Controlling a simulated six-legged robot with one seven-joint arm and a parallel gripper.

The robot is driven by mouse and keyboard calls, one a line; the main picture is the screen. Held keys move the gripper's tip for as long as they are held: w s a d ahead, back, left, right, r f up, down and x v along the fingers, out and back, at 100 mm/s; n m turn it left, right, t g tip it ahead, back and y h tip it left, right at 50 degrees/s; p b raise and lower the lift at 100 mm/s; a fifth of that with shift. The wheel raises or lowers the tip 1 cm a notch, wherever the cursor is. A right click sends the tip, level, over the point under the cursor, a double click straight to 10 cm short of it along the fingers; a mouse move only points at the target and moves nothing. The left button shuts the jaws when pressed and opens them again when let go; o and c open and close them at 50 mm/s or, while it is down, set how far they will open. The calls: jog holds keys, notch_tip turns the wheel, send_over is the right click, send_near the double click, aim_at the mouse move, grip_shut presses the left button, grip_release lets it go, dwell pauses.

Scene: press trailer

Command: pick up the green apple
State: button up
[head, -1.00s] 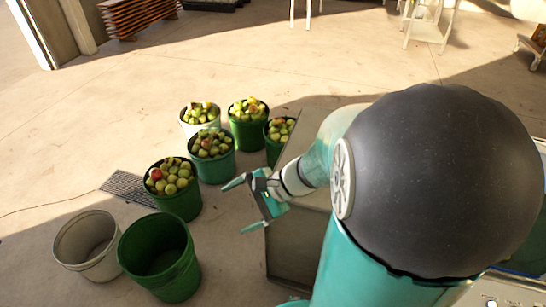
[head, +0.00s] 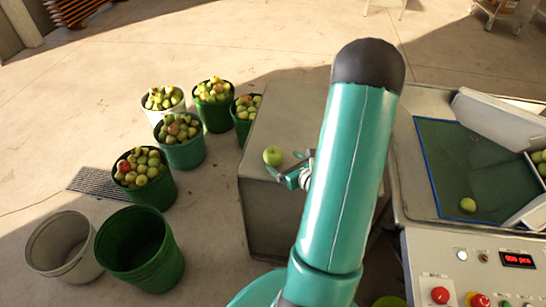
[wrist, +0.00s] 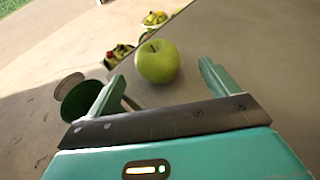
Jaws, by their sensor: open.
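A green apple (head: 273,156) sits alone on top of a grey metal cabinet (head: 262,200). In the wrist view the apple (wrist: 157,62) is just beyond the fingertips, between their lines and a little nearer the left finger. My gripper (head: 291,168) is open and empty, close beside the apple in the head view; the arm link hides part of it. In the wrist view both fingers of my gripper (wrist: 160,80) show apart, with a gap between them.
Several buckets of apples (head: 180,150) stand on the floor at left. An empty green bucket (head: 140,245) and an empty white bucket (head: 62,245) stand nearer. At right is a machine with a green tray (head: 455,165), one green apple (head: 467,205) and a button panel (head: 470,275).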

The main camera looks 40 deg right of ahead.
aim_at(279, 158)
jog(key=x, duration=0.3)
jog(key=shift+w, duration=0.25)
jog(key=shift+a+x, duration=0.1)
jog(key=shift+x, duration=1.2)
jog(key=shift+a+x, duration=0.15)
jog(key=shift+x, duration=1.15)
jog(key=shift+f, duration=0.2)
jog(key=c, duration=1.2)
jog(key=shift+o, duration=0.2)
jog(key=shift+r, duration=0.1)
